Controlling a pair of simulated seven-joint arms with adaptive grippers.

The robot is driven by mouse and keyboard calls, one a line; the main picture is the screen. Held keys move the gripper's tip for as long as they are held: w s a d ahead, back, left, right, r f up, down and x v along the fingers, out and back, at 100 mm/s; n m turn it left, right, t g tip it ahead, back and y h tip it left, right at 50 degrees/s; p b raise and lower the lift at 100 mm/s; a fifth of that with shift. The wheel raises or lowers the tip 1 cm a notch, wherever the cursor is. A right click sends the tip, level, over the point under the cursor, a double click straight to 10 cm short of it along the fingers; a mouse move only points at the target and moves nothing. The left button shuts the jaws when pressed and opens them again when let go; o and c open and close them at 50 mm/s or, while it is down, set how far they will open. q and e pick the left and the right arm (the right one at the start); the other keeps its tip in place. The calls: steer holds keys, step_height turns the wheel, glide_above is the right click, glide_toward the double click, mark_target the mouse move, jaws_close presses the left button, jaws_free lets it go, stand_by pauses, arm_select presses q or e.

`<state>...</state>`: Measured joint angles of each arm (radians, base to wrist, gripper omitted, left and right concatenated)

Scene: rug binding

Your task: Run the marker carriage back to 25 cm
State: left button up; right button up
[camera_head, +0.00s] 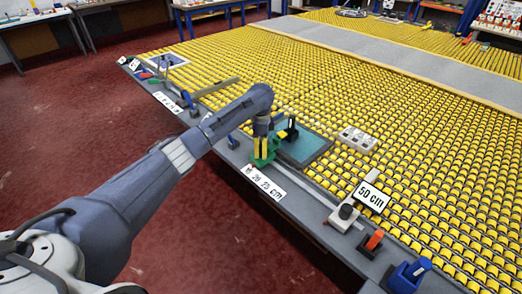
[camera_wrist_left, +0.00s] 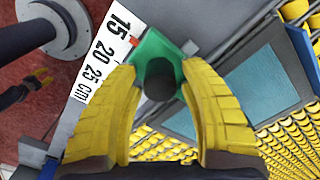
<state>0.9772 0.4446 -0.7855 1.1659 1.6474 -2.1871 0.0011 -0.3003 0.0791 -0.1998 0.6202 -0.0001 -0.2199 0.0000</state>
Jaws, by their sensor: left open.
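The green marker carriage (camera_head: 262,160) sits on the rail along the table's front edge. In the left wrist view the carriage (camera_wrist_left: 150,50) has a black round knob (camera_wrist_left: 160,79) on top. Its red pointer (camera_wrist_left: 134,41) lies between the 15 and 20 marks, nearer 15. The white scale plate (camera_head: 265,183) reads 15 20 25 cm and shows in the wrist view (camera_wrist_left: 105,50). My left gripper (camera_head: 263,147) is over the carriage, its yellow fingers (camera_wrist_left: 163,88) open on either side of the knob.
A teal panel (camera_head: 303,150) lies just behind the carriage. A 50 cm sign (camera_head: 372,196), a white-grey device (camera_head: 343,214), an orange-topped block (camera_head: 372,241) and a blue block (camera_head: 408,274) stand to the right. Yellow rollers (camera_head: 440,170) cover the table behind.

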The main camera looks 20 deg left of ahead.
arm_select(q)
steer(key=shift+f, duration=0.45)
steer(key=shift+o, duration=0.2)
jaws_close()
